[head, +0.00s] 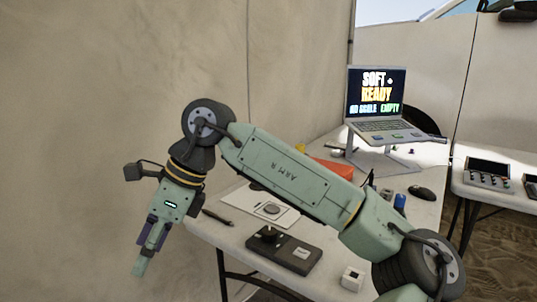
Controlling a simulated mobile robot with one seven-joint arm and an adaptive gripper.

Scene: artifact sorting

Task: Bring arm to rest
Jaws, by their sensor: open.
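My arm reaches across the view from the lower right to the upper left, bent at its joints. My gripper (143,262) hangs from its end at the left, pointing down and slightly left. In the picture it lies left of the white table (218,236), against the tent wall and clear of the table objects. The fingers show edge-on, with nothing visible held between them.
On the table are a dark scale-like box (298,258), a sheet with a round item (268,209), a small white cube (352,279), a mouse (422,193) and a laptop (377,97) on a stand. A second table (515,203) stands right.

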